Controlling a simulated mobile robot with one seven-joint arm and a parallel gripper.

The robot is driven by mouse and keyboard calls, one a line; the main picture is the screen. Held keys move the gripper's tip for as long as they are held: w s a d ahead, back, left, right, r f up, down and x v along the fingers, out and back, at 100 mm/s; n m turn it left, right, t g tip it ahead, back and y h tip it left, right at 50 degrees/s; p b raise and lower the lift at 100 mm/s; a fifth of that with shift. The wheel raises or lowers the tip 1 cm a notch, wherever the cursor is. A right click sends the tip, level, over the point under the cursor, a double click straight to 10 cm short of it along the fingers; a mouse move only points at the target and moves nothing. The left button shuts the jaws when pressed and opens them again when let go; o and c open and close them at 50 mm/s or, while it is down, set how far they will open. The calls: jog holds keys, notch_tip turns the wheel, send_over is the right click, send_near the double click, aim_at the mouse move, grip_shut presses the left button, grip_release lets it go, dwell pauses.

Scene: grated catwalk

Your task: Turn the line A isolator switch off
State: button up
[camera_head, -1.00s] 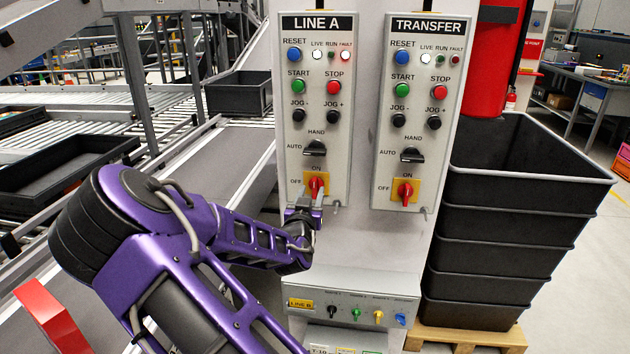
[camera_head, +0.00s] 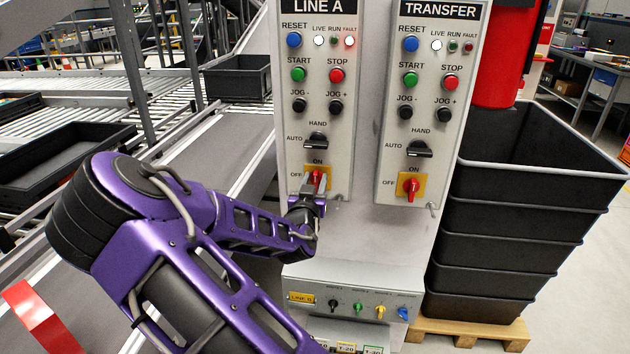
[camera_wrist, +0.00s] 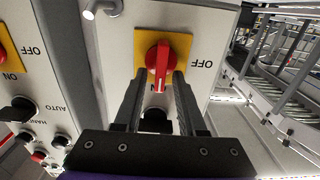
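The line A isolator switch (camera_head: 314,176) is a red rotary handle on a yellow plate at the bottom of the LINE A panel (camera_head: 345,125). In the wrist view the switch (camera_wrist: 161,62) appears upside down, and its handle points towards the ON label. My gripper (camera_head: 313,188) is at the switch and partly hides it in the head view. In the wrist view my gripper (camera_wrist: 159,82) is open, with one finger on each side of the red handle. Gaps show between handle and fingers; I cannot tell any contact or exact depth.
A black AUTO/HAND selector (camera_head: 316,141) sits just above the switch. The similar TRANSFER panel (camera_head: 385,120) with its own red isolator (camera_head: 411,187) is to the right. A LINE B box (camera_head: 345,285) is below. Stacked black crates (camera_head: 505,225) stand at the right.

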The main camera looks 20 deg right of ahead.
grip_shut()
jog(key=shift+n, duration=0.3)
jog(key=n, duration=0.6)
jog(key=a+n, duration=0.1)
jog(key=n, duration=0.2)
jog(key=shift+w+f, duration=0.2)
jog(key=shift+w, duration=0.1)
jog(key=shift+w+a+f+n, duration=0.1)
jog(key=shift+f+n, duration=0.05)
jog(key=shift+n, duration=1.2)
jog(key=shift+d+f+n, duration=0.1)
jog(key=shift+f+n, duration=0.05)
jog(key=shift+n, duration=1.25)
jog(key=shift+w+a+f+n, duration=0.1)
jog(key=shift+f+n, duration=0.05)
jog(key=shift+n, duration=1.2)
